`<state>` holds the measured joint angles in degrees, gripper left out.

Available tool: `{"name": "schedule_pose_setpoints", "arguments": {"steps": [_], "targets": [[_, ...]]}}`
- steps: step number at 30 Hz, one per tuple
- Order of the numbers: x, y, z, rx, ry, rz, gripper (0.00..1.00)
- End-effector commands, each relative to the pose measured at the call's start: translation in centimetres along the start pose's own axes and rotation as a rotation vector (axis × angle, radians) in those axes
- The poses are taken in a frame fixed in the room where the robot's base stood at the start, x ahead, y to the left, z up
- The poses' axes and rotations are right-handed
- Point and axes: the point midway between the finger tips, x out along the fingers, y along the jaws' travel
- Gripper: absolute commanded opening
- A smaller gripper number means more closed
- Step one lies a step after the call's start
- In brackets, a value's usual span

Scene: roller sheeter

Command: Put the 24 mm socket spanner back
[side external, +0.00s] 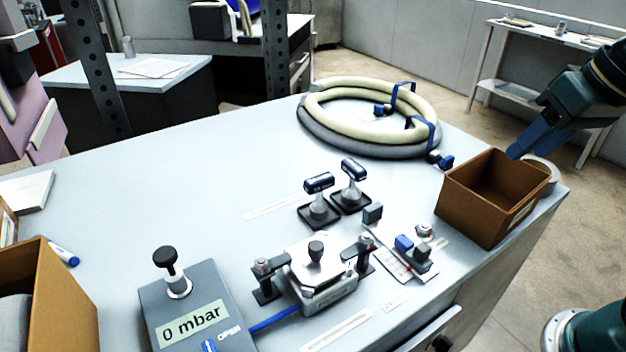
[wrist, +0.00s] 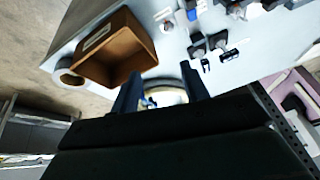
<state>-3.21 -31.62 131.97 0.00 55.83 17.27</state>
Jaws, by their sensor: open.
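Two T-handled tools with dark handles, which look like socket spanners, stand upright on black square bases mid-table: a left one (side external: 318,182) and a right one (side external: 353,169). I cannot read a size on either, so I cannot tell which is the 24 mm one. They also show small in the wrist view, at the upper right. My gripper (side external: 515,153) is over the right end of the table, above the brown box's back right edge and well away from both tools. In the wrist view my gripper (wrist: 160,90) is open, with nothing held between its blue fingers.
The open brown box (side external: 478,213) stands at the table's right end, with a white ring (side external: 545,168) behind it. A coiled hose (side external: 325,142) lies at the back. A clamped metal block (side external: 318,280) and a grey "0 mbar" unit (side external: 190,312) stand in front. The left-middle tabletop is clear.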

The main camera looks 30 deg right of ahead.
Motion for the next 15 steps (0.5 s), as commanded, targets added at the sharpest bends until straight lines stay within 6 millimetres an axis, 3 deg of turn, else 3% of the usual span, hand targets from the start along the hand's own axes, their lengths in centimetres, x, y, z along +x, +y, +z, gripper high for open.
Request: {"name": "schedule_pose_setpoints", "arguments": {"steps": [6,15], "targets": [[0.6,2.0,3.8,-0.173,0.058,0.006,0.45],[1.1,2.7,5.2,-0.253,0.080,0.013,0.45]]}}
